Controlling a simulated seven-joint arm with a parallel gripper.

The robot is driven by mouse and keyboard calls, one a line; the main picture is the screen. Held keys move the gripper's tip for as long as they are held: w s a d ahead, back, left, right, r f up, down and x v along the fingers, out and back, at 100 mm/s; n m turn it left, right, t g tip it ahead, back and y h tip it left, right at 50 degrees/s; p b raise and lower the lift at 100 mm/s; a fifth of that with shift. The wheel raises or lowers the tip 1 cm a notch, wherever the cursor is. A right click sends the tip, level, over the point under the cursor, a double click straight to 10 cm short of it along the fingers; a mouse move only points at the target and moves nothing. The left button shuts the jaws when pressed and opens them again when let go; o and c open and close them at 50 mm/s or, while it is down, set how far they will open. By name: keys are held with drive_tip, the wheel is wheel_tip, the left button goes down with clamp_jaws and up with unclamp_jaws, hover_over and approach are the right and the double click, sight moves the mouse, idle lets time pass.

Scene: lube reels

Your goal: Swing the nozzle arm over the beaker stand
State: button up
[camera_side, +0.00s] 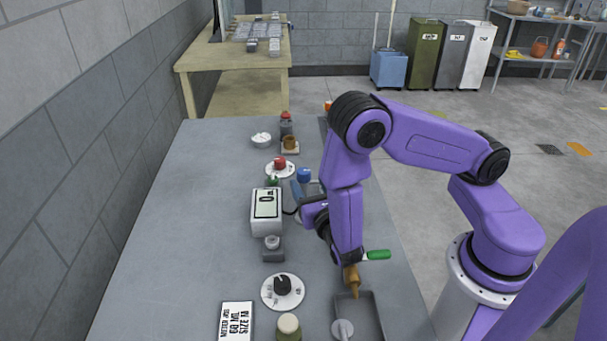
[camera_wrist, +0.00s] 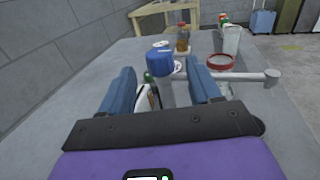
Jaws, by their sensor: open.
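A post with a blue cap (camera_wrist: 160,62) stands between my fingers in the wrist view; the cap also shows in the side view (camera_side: 304,174). A grey bar, apparently the nozzle arm (camera_wrist: 240,77), runs out to the right at cap height and ends in a round tip. My gripper (camera_wrist: 160,72) is open, with one blue finger on each side of the post; I see no clear contact. In the side view my gripper (camera_side: 298,188) is partly hidden by my purple arm. A small grey block with a pale cup, possibly the beaker stand (camera_side: 273,256), sits in front of a display box.
The white display box (camera_side: 266,210) stands close left of my gripper. A red-topped dial (camera_side: 280,166) and an amber cup (camera_side: 290,144) are behind. A black-knobbed dial (camera_side: 282,290), a label card (camera_side: 236,322) and a grey tray (camera_side: 360,318) are in front. The table's left side is clear.

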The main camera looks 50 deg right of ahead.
sight(306, 179)
drive_tip(key=shift+x, duration=2.5)
clamp_jaws()
